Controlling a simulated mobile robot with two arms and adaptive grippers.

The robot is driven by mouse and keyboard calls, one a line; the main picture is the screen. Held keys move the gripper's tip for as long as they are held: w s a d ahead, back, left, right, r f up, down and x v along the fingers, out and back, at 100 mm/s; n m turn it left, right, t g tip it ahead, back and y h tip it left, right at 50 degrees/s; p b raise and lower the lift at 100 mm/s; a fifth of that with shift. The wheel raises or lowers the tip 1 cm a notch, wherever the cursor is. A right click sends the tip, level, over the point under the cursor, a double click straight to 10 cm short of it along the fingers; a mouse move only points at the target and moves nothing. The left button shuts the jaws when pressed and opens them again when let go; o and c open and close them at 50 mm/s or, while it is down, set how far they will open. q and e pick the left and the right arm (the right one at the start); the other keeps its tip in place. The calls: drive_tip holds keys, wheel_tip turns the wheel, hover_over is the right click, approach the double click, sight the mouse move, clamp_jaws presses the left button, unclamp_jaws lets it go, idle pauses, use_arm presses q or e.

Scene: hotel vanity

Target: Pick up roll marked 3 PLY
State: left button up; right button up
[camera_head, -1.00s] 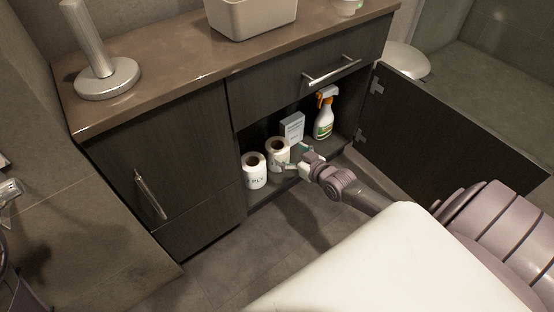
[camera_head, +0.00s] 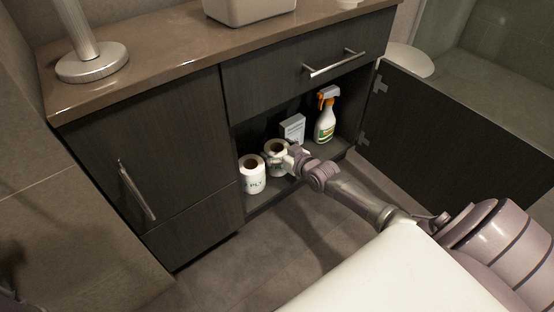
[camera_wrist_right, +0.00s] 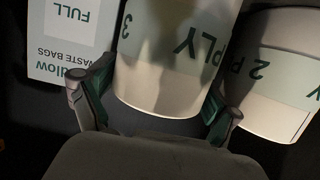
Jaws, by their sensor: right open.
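The roll marked 3 PLY (camera_head: 275,147) stands upright on the floor of the open cabinet, partly hidden by my right gripper (camera_head: 287,159). In the right wrist view, the 3 PLY roll (camera_wrist_right: 165,88) lies between the two open fingers of my right gripper (camera_wrist_right: 155,103), with a finger on each side. I cannot tell whether either finger touches it. The roll marked 2 PLY (camera_head: 252,180) stands beside it, to the left in the head view; it also shows at the right of the wrist view (camera_wrist_right: 275,90). My left gripper cannot be made out.
A waste bags box (camera_head: 293,127) and a spray bottle (camera_head: 325,121) stand behind and right of the rolls. The open cabinet door (camera_head: 455,135) is at the right. A drawer with a handle (camera_head: 334,64) is above the opening.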

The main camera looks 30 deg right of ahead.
drive_tip(key=c, duration=0.8)
drive_tip(key=shift+r, duration=0.15)
drive_tip(key=shift+c, duration=0.2)
